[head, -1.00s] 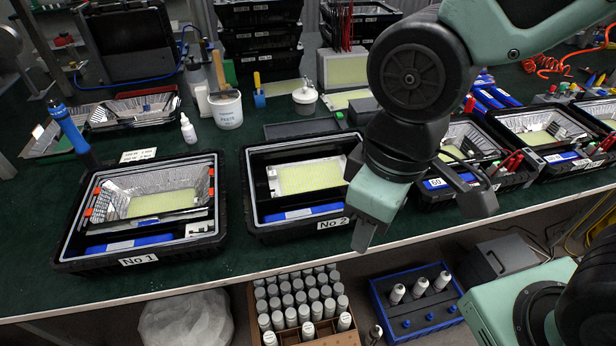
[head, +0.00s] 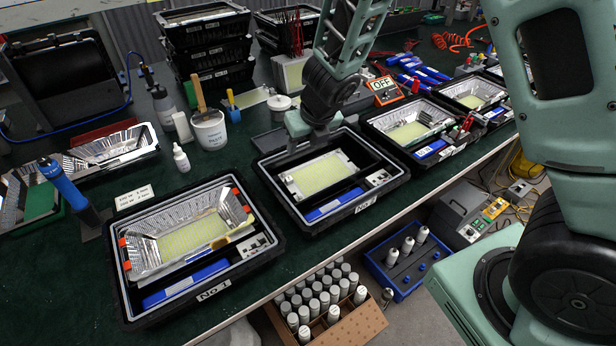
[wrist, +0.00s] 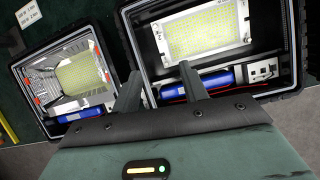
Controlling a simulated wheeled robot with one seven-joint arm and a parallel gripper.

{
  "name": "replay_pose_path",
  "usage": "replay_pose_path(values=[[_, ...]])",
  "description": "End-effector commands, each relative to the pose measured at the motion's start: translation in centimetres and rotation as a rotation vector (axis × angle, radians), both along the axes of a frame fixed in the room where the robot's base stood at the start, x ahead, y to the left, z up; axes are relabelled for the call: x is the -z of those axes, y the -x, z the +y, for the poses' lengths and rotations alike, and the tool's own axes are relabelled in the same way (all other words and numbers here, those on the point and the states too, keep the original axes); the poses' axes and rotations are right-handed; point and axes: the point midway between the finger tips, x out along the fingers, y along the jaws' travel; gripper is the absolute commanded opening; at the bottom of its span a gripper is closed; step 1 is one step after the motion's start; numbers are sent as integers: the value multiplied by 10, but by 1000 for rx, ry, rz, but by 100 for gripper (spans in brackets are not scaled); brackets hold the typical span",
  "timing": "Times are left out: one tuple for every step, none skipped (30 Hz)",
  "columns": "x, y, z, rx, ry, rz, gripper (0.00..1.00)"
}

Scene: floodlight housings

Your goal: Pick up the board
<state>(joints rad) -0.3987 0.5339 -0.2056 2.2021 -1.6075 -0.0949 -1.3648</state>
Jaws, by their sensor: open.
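The board (head: 322,174), a pale yellow-green LED panel with a light frame, lies flat in the black No 2 housing (head: 283,205), with no reflector around it. It also shows at the top of the wrist view (wrist: 203,36). A second such panel (head: 192,236) sits inside a silver reflector in the No 1 housing (head: 128,300). My gripper (head: 308,140) hangs over the far edge of the No 2 housing in the head view, apart from the board. In the wrist view my gripper's two fingers (wrist: 161,84) are spread, with nothing between them.
The housing walls rise around the board.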

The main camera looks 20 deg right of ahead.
Motion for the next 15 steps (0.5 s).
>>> replay_pose_path(values=[[2, -1, -3, -43, 18, 5, 44], [4, -2, -4, -65, 26, 7, 44], [7, -2, -5, -83, 33, 9, 44], [11, -3, -5, -92, 36, 10, 44], [15, -4, -5, -98, 39, 10, 44], [21, -6, -4, -101, 39, 11, 44], [26, -8, -4, -100, 39, 10, 44], [32, -10, -3, -98, 39, 10, 44], [41, -13, -3, -98, 39, 11, 44], [47, -15, -2, -98, 39, 11, 44], [53, -18, -1, -97, 38, 9, 44], [61, -21, -1, -96, 38, 10, 44], [66, -23, 0, -96, 38, 10, 44], [72, -26, 1, -96, 38, 9, 44], [79, -28, 1, -95, 38, 10, 44]])
